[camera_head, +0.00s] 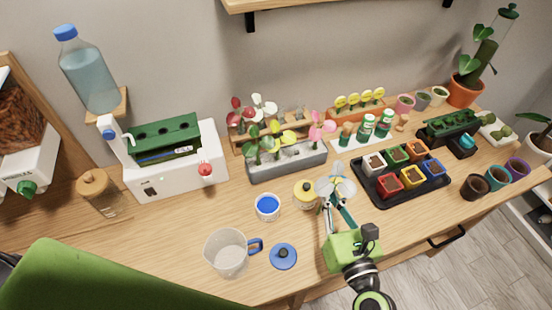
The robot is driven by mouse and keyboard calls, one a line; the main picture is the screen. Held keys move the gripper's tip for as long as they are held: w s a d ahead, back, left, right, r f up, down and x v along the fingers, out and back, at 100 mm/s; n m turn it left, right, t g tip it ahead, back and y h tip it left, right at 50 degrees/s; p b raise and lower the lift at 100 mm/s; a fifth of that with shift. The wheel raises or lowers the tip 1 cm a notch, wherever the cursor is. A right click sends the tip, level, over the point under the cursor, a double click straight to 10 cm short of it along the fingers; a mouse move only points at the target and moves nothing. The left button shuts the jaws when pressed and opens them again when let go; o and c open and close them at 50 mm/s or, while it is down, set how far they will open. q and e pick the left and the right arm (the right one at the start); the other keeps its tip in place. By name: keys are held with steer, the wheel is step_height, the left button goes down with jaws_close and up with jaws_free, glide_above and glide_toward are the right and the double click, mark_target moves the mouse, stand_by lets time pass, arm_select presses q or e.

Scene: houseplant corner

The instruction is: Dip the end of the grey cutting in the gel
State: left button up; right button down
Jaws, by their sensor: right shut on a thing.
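My right gripper (335,207) reaches up from the bottom right and is shut on the grey cutting (336,186). Its pale grey leaves spread above the fingertips, and its lower end is hard to make out behind the fingers. The cutting is held to the right of the gel pot (267,207), a small white pot with blue gel showing at its open top. A blue lid (283,256) with a dark knob lies apart, in front of the pot. My left gripper is not in view.
A yellow jar (305,195) stands between the gel pot and my right gripper. A clear jug (228,252) with a blue handle stands front left. A grey trough (287,166) of colourful cuttings is behind. A black tray (383,194) of coloured pots is right.

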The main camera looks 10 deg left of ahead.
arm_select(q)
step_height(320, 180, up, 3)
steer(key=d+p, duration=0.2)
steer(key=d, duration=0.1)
arm_select(e)
steer(key=w+a+r+n+g+y, duration=0.25)
steer(key=a+g+y, duration=0.3)
steer(key=a, duration=0.75)
arm_select(q)
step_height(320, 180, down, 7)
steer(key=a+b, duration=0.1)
steer(key=b, duration=0.6)
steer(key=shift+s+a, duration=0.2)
arm_select(e)
steer(key=shift+n, duration=0.45)
step_height(320, 180, down, 6)
steer(key=shift+a+f, duration=0.1)
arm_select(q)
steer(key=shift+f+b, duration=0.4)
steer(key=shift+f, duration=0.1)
arm_select(e)
steer(key=shift+f, duration=0.7)
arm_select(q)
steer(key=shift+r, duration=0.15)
arm_select(e)
steer(key=shift+r, duration=0.15)
